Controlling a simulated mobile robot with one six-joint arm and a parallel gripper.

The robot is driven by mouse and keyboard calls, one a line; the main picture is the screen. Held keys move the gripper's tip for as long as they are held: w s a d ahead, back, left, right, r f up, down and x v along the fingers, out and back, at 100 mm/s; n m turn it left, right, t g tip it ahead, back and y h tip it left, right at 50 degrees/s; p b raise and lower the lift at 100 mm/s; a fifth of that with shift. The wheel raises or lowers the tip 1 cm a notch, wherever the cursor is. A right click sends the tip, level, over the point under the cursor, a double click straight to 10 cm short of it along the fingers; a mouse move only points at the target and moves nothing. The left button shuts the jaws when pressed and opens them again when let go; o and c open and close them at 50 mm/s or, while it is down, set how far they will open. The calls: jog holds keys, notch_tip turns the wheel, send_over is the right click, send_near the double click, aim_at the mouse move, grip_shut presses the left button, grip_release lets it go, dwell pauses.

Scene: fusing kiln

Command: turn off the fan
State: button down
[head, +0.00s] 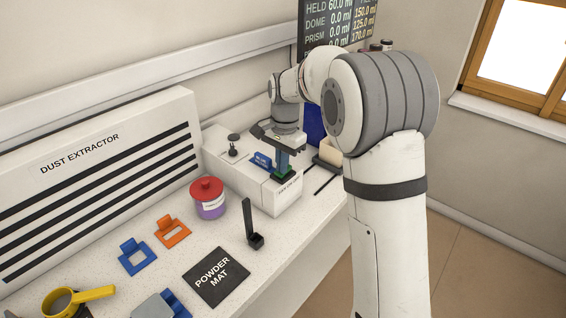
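The white dust extractor (80,165) stands against the wall at the left, with dark slots across its front. A low white box (284,203) sits on the bench to its right; the lettering on its front edge is too small to read. On its top are a black knob (233,149), a small blue part (262,160) and a green part (284,173). No part is clearly marked as the fan's switch.
A red-lidded purple jar (208,199), a black scoop (254,232), an orange holder (173,232), a blue holder (137,257), a black powder mat (216,277) and a yellow-handled tool (78,299) lie on the bench. A display (341,22) hangs behind my arm.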

jog(key=shift+w+d+f, duration=0.35)
jog(key=shift+d, duration=0.25)
notch_tip(320, 180, up, 15)
jog(key=p, duration=0.2)
jog(key=shift+w+d+f, duration=0.15)
jog(key=shift+w, duration=0.2)
jog(key=shift+s, duration=0.1)
